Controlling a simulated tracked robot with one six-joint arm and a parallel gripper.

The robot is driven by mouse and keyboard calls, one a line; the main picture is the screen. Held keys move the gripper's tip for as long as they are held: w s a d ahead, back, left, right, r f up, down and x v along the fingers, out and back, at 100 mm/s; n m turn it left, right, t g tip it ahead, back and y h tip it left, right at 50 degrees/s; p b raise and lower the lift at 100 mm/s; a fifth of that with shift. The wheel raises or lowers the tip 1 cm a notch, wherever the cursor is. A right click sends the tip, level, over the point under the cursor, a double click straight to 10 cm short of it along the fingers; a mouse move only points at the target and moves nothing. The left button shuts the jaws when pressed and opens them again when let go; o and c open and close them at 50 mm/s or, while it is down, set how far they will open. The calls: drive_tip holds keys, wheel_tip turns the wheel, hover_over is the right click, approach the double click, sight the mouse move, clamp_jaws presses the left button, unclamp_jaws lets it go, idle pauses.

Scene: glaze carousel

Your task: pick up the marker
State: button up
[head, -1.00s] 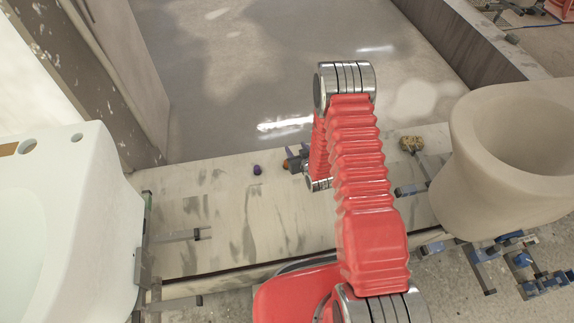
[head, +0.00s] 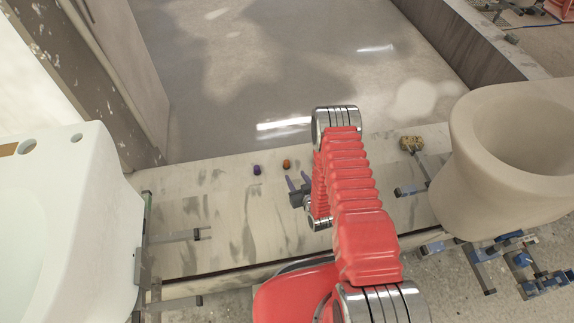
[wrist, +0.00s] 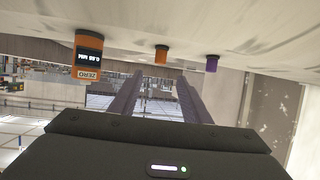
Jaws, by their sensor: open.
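No plain pen shape shows, so I cannot tell for certain which thing is the marker. Two small upright things stand on the pale ledge: a purple one (head: 257,170) and an orange one (head: 286,164). The wrist view, which is upside down, shows the orange one (wrist: 161,55) with a dark end and the purple one (wrist: 212,64) beside it. My gripper (head: 297,181) is open and empty, just on the near side of the orange thing. In the wrist view its two dark fingers (wrist: 156,90) are apart, with nothing between them.
An orange block with a display marked ZERO (wrist: 88,58) stands near the orange thing.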

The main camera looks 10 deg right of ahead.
sight(287, 163)
drive_tip(key=shift+x, duration=4.3)
drive_tip(key=shift+x, duration=2.6)
drive_tip(key=shift+c, duration=0.4)
clamp_jaws()
